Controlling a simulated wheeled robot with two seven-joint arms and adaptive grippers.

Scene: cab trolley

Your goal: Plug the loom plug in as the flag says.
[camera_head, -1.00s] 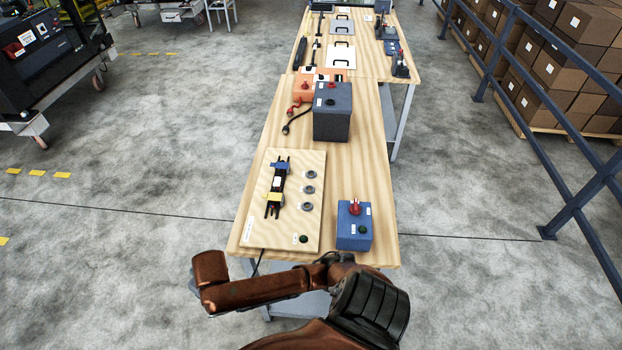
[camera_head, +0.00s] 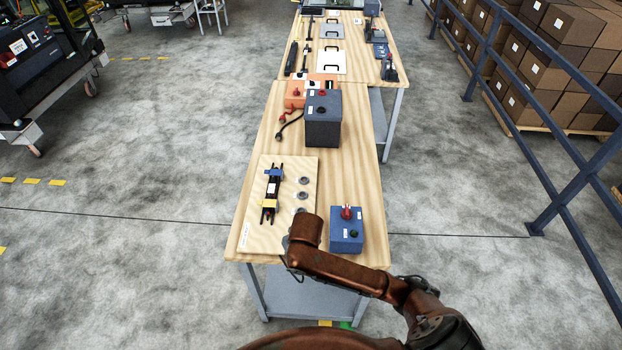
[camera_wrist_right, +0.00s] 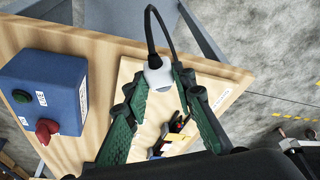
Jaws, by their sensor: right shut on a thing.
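In the right wrist view my right gripper (camera_wrist_right: 155,82) is shut on a pale grey plug (camera_wrist_right: 157,74) with a black cable (camera_wrist_right: 150,30) curving away from it. The plug is over the front edge of the wooden board. In the head view the board (camera_head: 257,235) carries a black bar (camera_head: 271,187) with a blue and a yellow clip. Grey round sockets (camera_head: 303,181) stand in a column to its right. My right arm covers the board's near right corner and hides the gripper and plug there. The board's label (camera_head: 244,236) is too small to read. My left gripper is not in view.
A blue box (camera_head: 346,236) with a red knob stands just right of the board, close to my right arm. A dark grey box (camera_head: 322,125) and an orange box (camera_head: 295,94) stand behind. The bench strip between board and grey box is mostly clear.

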